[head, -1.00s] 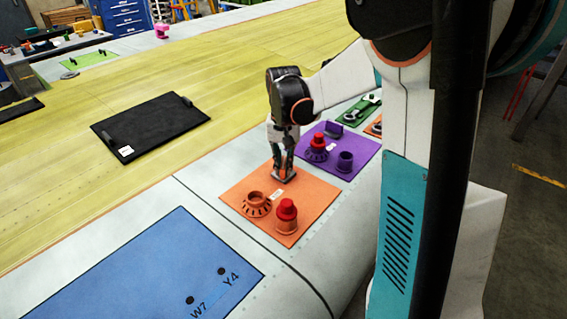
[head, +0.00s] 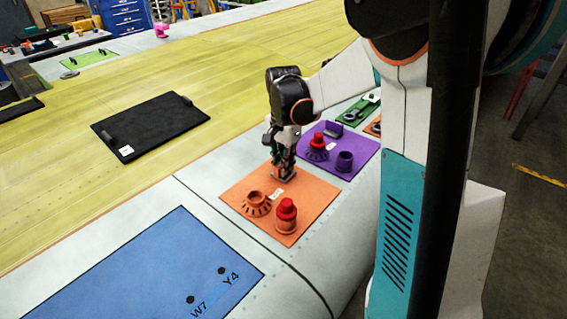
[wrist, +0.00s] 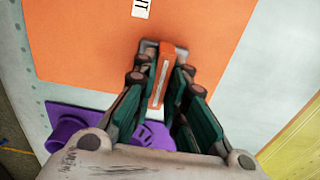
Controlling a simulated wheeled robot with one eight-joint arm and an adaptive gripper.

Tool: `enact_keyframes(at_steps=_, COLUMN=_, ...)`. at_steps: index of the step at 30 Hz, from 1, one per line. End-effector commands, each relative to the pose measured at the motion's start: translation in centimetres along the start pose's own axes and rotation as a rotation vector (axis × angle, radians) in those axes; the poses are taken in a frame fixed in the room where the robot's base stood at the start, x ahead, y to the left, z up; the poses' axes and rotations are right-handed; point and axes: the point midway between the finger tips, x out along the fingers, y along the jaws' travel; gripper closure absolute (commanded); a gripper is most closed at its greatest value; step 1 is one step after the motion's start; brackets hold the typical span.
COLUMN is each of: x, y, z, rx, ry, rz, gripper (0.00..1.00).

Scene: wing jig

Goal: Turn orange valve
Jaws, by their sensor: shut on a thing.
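The orange valve (wrist: 162,78) shows in the wrist view as an orange bar handle with a pale stripe, on a grey base (wrist: 148,48). It stands on the orange panel (head: 305,185). My gripper (head: 284,174) points down over the far part of this panel in the head view. In the wrist view my gripper (wrist: 164,92) is shut on the valve handle, with a finger on each side of it. In the head view the fingers hide most of the valve.
A slotted orange ring (head: 257,204) and a red-capped orange post (head: 286,217) stand nearer on the same panel. A purple panel (head: 365,147) with a red-capped fitting (head: 318,142) lies just beyond. A blue panel (head: 190,255) lies to the near left.

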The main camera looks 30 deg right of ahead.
Motion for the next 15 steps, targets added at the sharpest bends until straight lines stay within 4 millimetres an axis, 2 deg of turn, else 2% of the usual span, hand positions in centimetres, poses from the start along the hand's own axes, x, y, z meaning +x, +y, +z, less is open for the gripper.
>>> enact_keyframes(at_steps=12, x=-0.03, y=-0.04, z=0.0, rx=0.008, ry=0.0, rz=-0.001, gripper=1.0)
enact_keyframes(at_steps=13, x=-0.03, y=-0.04, z=0.0, rx=0.008, ry=0.0, rz=-0.001, gripper=0.85)
enact_keyframes(at_steps=15, x=-0.03, y=-0.04, z=0.0, rx=0.007, ry=0.0, rz=-0.001, gripper=0.69)
